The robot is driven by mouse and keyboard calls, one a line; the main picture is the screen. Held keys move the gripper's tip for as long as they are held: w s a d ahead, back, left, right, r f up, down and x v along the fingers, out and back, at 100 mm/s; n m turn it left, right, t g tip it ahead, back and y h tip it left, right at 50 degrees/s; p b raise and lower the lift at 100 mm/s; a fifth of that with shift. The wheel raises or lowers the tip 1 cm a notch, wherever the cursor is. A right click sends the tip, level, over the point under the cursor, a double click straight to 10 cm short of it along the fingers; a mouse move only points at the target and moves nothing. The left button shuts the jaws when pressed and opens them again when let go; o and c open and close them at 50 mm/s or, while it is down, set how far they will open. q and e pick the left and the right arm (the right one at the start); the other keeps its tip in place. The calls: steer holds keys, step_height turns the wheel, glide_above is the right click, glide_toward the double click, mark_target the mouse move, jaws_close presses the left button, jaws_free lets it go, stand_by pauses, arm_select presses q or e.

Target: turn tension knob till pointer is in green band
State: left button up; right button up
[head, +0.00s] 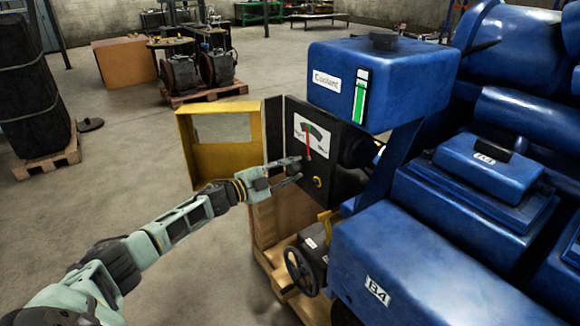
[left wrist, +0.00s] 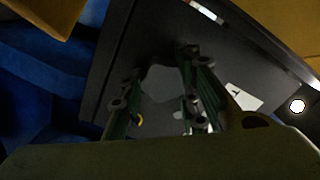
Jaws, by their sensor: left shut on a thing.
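A dark control panel (left wrist: 150,30) on the blue engine carries a white dial gauge (head: 322,143) with a thin red pointer (head: 308,145). The pointer stands close to upright, leaning slightly left. The dial has a dark arc with a small green part near its top; I cannot tell exactly whether the pointer tip lies in it. My left gripper (head: 295,172) is at the panel below the gauge, shut on the tension knob, which its fingers mostly hide. In the left wrist view a grey shape (left wrist: 162,85) shows between the two fingers (left wrist: 160,110). My right gripper is out of view.
An open yellow door (head: 184,150) stands left of the panel. A small yellow-ringed fitting (head: 317,182) sits below the gauge. A blue coolant tank (head: 335,95) overhangs the panel, and a black handwheel (head: 302,271) is below.

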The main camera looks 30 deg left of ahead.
arm_select(q)
steer(key=shift+s+d+f+n+p, duration=0.2)
steer(key=shift+f+n+p, duration=0.25)
steer(key=shift+n, duration=0.45)
steer(key=o, duration=1)
steer(key=shift+o, duration=0.3)
steer(key=shift+r, duration=0.15)
steer(key=shift+w+a, duration=0.1)
steer(key=shift+s+a, duration=0.2)
steer(key=shift+s, duration=0.1)
steer(key=v, duration=1.1)
steer(key=shift+s, duration=0.2)
